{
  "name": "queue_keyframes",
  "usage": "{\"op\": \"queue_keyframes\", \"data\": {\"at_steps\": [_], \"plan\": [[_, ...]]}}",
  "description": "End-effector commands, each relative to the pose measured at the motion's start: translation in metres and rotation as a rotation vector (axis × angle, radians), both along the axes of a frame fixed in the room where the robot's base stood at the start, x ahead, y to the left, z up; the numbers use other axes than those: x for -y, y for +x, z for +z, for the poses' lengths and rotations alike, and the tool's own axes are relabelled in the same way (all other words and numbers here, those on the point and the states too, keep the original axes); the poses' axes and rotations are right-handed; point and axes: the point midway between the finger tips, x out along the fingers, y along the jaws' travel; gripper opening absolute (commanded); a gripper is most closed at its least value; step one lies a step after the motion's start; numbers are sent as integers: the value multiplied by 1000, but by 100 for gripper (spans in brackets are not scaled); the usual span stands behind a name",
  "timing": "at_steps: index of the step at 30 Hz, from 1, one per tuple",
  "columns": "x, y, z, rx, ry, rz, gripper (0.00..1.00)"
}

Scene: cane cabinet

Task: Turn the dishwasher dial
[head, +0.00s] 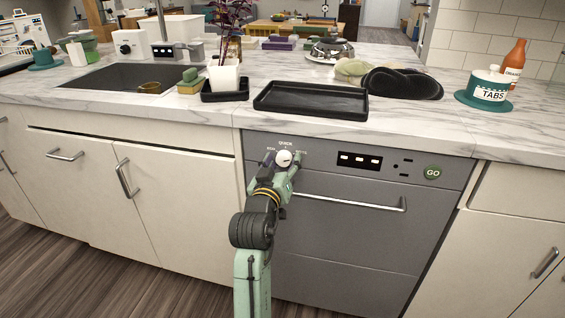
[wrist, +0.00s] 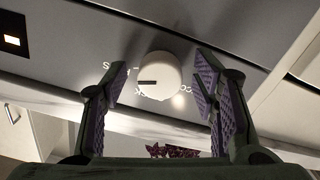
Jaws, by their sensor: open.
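The dishwasher dial (head: 284,158) is a round white knob at the left end of the grey control panel, with small lettering around it. In the wrist view the dial (wrist: 159,76) has a dark pointer line on its face. My gripper (head: 283,166) reaches up to it from the front. In the wrist view my gripper (wrist: 160,92) is open, with one purple-padded finger on each side of the dial and a gap on both sides. The dishwasher (head: 350,235) is grey and its door is shut.
The panel also has a dark display (head: 359,160) and a green GO button (head: 432,173). A bar handle (head: 345,202) runs across the door just below the panel. The counter above holds a black tray (head: 310,112) near its front edge.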

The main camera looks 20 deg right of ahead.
Motion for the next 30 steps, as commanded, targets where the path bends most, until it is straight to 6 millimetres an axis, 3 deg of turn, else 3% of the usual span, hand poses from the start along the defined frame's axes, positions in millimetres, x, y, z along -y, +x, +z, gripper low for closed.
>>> {"op": "queue_keyframes", "data": {"at_steps": [8, 21, 30], "plan": [[-4, -6, 0, -1, -1, 1, 54], [-52, -77, -1, -2, -1, 2, 54], [-67, -99, 0, 0, 0, 1, 54]]}}
